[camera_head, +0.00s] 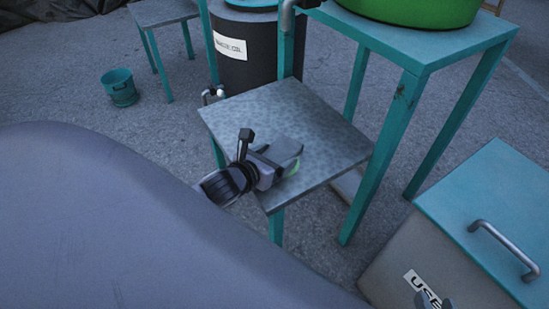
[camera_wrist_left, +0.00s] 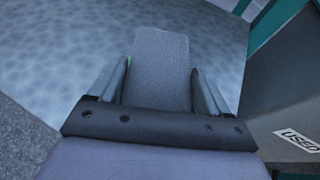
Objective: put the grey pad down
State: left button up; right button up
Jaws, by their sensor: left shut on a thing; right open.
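My left gripper (camera_head: 279,166) is over the low metal-topped table (camera_head: 325,128), near its front edge. It is shut on the grey pad (camera_head: 286,149), a flat rectangular piece. In the left wrist view the pad (camera_wrist_left: 160,62) sticks out forward between the two fingers (camera_wrist_left: 160,85), with the speckled tabletop (camera_wrist_left: 60,60) beyond it. I cannot tell whether the pad touches the tabletop. The tips of my right gripper (camera_head: 433,301) show at the bottom edge in the head view, in front of the box marked USED; they are apart and empty.
The USED box (camera_head: 400,265) with a teal lid (camera_head: 500,200) and a metal handle stands at right. A taller teal table (camera_head: 425,50) carries a green tub (camera_head: 415,8). A dark labelled drum (camera_head: 255,62) stands behind the low table. A teal bucket (camera_head: 120,87) is at left.

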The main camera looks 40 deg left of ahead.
pick_arm(q)
jog(key=o, duration=1)
jog(key=shift+s+r, duration=0.3)
jog(key=shift+s, duration=0.2)
jog(key=p+v, duration=0.3)
jog(key=v, duration=0.8)
pick_arm(e)
jog(key=d, duration=0.1)
jog(key=s+d+h, duration=0.1)
jog(key=shift+d, duration=0.4)
